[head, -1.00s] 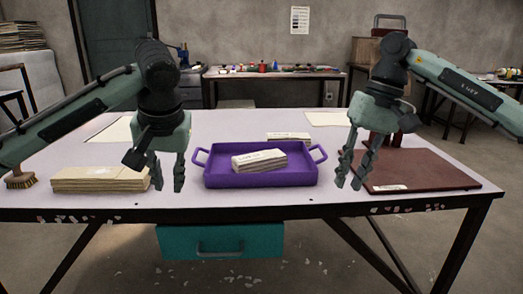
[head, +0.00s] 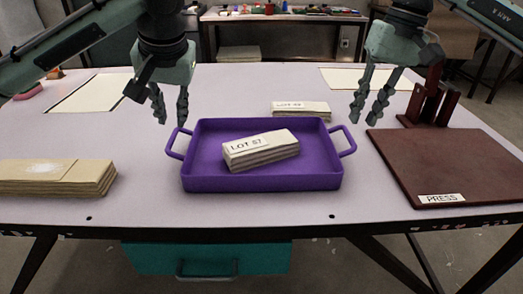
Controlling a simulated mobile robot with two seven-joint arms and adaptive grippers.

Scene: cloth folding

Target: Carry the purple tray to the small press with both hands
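The purple tray (head: 262,183) lies on the table's front middle, with a loop handle at its left and right ends. A folded cloth stack labelled LOT 57 (head: 262,149) lies in it, slightly turned. The small press is a dark red board (head: 446,160) labelled PRESS, right of the tray, with an upright dark red bracket at its back. My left gripper (head: 171,116) is open and empty, above and just behind the tray's left handle. My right gripper (head: 370,116) is open and empty, above and slightly right of the right handle. Neither touches the tray.
Tan folded cloths (head: 55,178) lie at the table's front left. Another labelled stack (head: 301,109) lies just behind the tray. Pale sheets lie at back left (head: 88,92) and back right (head: 363,79). A narrow bare table strip separates tray and press.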

